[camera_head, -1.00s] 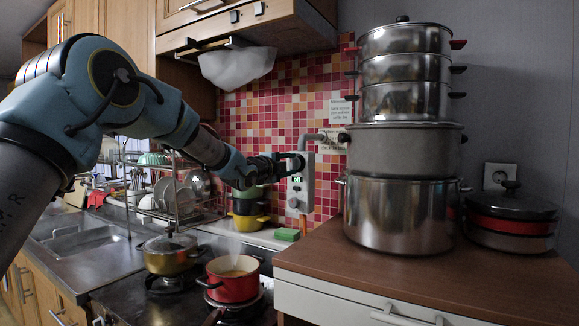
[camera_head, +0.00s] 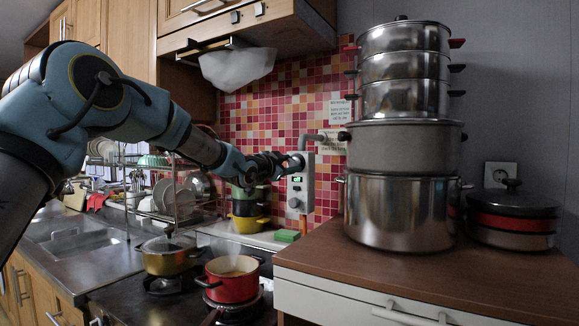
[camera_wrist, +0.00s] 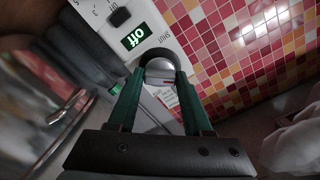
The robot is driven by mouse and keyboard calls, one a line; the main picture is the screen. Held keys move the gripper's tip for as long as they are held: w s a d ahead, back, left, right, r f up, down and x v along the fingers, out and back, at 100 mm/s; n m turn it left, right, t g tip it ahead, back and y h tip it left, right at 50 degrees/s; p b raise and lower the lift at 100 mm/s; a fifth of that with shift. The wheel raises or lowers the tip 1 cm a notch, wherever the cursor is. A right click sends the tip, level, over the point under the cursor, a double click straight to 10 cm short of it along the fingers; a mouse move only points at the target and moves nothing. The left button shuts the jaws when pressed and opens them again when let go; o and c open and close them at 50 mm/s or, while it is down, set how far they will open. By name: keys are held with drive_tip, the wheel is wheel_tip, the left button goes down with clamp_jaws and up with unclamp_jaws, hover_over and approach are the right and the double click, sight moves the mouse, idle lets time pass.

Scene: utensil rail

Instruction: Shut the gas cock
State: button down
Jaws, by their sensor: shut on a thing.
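The gas cock unit (camera_head: 307,191) is a pale grey box on the tiled wall, with a small display (camera_wrist: 137,37). In the head view, my gripper (camera_head: 287,164) reaches the upper part of the box from the left. The handle is mostly hidden there behind the fingers.
A red pot (camera_head: 233,284) and a lidded brass-coloured pot (camera_head: 171,258) stand on the stove below my arm. A tall stack of steel pots (camera_head: 402,215) stands close on the right. A dish rack (camera_head: 178,205) is behind my forearm.

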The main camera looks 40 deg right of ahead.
drive_tip(key=n, duration=0.3)
drive_tip(key=shift+w+f+n, duration=0.1)
drive_tip(key=shift+n, duration=0.3)
drive_tip(key=n, duration=0.4)
drive_tip(key=shift+n, duration=0.3)
drive_tip(key=shift+c, duration=1.8)
unclamp_jaws()
drive_tip(key=shift+a, duration=0.15)
drive_tip(key=b+v, duration=0.3)
drive_tip(key=v, duration=0.7)
drive_tip(key=shift+a+b, duration=0.25)
drive_tip(key=shift+b, duration=0.05)
